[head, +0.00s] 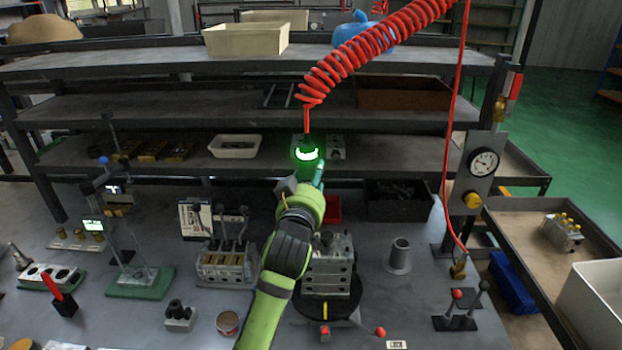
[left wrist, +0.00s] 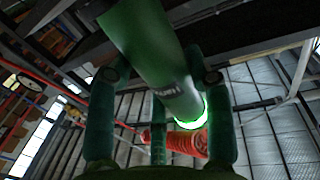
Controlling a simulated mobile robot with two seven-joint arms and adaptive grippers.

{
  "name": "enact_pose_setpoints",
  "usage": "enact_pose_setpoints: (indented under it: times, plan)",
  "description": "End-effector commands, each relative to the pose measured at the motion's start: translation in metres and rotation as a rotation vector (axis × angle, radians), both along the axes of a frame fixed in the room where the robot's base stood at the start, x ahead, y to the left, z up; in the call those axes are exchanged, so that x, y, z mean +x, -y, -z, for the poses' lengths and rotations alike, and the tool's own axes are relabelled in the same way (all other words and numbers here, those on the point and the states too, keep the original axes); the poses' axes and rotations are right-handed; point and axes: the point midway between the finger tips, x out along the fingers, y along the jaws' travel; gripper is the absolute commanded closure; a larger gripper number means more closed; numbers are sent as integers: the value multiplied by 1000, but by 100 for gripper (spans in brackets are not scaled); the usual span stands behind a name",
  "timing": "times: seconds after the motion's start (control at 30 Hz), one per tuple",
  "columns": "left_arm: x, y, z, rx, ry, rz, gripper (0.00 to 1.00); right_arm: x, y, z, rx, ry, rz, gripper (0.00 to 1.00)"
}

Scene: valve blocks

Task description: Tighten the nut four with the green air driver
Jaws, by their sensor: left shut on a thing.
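The green air driver (head: 307,165) stands roughly upright, with a bright glowing green ring near its top and a red coiled hose (head: 345,65) running up from it. My left gripper (head: 306,184) is shut on it, above the valve block (head: 328,270) on the black round turntable (head: 316,308). In the left wrist view the driver's green body (left wrist: 152,55) lies between the dark green fingers. The arm covers part of the valve block. Nut four and the driver's lower tip cannot be made out. My right gripper is not in view.
Shelves (head: 230,110) stand behind the driver. A lever valve block (head: 226,262) is left of the turntable, and a grey flanged cylinder (head: 399,256) is to its right. A gauge panel (head: 479,172) stands further right. Some table between the cylinder and panel is clear.

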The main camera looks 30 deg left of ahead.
Motion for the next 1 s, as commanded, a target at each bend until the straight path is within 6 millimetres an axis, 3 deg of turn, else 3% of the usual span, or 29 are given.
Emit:
enact_pose_setpoints:
  times: [1.0]
  plan:
    - [0,0,6,-2,-4,0,100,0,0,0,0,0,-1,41]
